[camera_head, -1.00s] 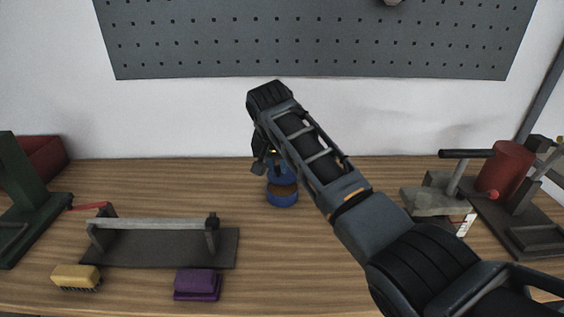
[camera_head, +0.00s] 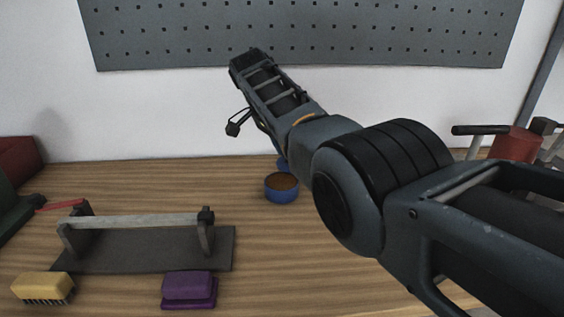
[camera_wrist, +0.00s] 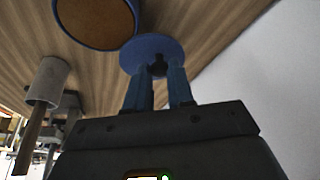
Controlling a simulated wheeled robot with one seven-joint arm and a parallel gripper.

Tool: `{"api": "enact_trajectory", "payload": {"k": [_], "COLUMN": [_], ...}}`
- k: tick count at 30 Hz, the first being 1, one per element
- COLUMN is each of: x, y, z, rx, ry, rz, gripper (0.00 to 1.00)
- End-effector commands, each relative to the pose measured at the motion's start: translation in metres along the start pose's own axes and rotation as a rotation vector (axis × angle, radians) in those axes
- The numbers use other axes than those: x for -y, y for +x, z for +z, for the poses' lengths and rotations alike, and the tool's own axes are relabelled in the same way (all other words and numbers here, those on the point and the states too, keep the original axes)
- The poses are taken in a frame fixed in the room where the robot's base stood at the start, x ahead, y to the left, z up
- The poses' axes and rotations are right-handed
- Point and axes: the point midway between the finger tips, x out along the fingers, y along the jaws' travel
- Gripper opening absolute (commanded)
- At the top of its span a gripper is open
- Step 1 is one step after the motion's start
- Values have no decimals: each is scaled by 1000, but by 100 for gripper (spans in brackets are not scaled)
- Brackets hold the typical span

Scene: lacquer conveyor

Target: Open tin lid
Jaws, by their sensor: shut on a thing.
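The tin (camera_head: 281,189) is a round blue can standing upright on the bench, its top uncovered and its brown inside showing. In the wrist view the tin (camera_wrist: 97,22) is at the upper left. The lid (camera_wrist: 140,50) is a blue disc beside the tin and apart from it. My gripper (camera_wrist: 159,76) is shut on the lid, its two fingers meeting the disc's near side. In the head view a small blue part, seemingly the lid (camera_head: 283,162), shows just behind the tin. My arm hides the rest of it and the fingertips there.
A dark stand with a metal bar (camera_head: 150,222), a yellow brush (camera_head: 44,287) and a purple block (camera_head: 189,287) are at the front left. A red cylinder (camera_head: 513,146) and other equipment stand at the right, partly behind my arm. A pegboard (camera_head: 300,30) hangs behind. Bench around the tin's left is clear.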

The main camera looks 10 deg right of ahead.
Motion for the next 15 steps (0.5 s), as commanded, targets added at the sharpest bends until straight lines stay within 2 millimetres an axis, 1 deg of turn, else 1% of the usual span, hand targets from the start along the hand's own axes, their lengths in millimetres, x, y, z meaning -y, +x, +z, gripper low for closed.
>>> {"api": "enact_trajectory", "payload": {"k": [1, 6, 15], "x": [1, 1, 0], "y": [3, 2, 0], "z": [0, -2, -5], "rx": [-2, -1, -2], "ry": [20, 77, 123], "rz": [4, 28, 47], "gripper": [0, 0, 0]}}
